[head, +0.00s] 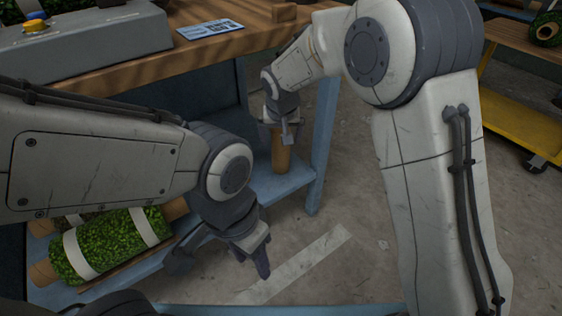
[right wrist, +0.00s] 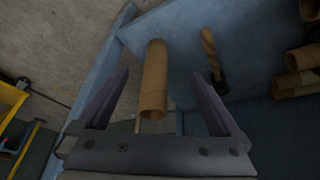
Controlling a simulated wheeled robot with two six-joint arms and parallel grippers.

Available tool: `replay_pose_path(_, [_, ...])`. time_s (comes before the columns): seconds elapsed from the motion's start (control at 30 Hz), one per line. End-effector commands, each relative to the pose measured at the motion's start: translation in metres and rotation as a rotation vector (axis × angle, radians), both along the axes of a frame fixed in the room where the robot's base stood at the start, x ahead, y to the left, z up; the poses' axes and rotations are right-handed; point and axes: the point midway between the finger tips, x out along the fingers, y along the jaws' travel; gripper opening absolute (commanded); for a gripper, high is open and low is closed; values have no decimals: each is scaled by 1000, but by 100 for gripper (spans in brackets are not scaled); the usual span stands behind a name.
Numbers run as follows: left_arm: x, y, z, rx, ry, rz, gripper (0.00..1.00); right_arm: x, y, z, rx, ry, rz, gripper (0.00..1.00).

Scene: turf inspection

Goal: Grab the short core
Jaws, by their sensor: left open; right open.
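The short core, a brown cardboard tube (head: 282,158), stands upright on the lower blue shelf near its right end. My right gripper (head: 279,128) is open right at its top in the head view and hides its upper end. In the right wrist view the core (right wrist: 153,75) shows between the two spread fingers of my right gripper (right wrist: 160,92), its open end facing the camera. I cannot tell whether a finger touches it. My left gripper (head: 225,262) is open and empty, low in front of the shelf, apart from the core.
Green turf rolls with white bands (head: 112,242) lie on the shelf at left. In the right wrist view a wooden-handled tool (right wrist: 212,58) lies near the core, with several more tubes (right wrist: 298,82) at right. The workbench top (head: 150,62) overhangs the shelf. A yellow cart (head: 520,105) stands at right.

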Motion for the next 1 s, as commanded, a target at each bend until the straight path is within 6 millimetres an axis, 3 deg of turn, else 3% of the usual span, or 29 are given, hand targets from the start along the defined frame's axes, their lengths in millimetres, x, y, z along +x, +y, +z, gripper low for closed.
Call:
replay_pose_path(0.03, [0,0,-15,-1,-1,0,50,7,-1,-17,2,-7,-11,100])
replay_pose_path(0.2, [0,0,-22,-1,-1,0,50,20,-2,-27,6,-17,-27,100])
replay_pose_path(0.7, [0,0,-41,-1,-1,0,50,93,-1,-27,6,-18,-27,100])
replay_pose_path(1.0, [0,0,-46,-1,-1,0,50,125,0,-25,6,-17,-26,100])
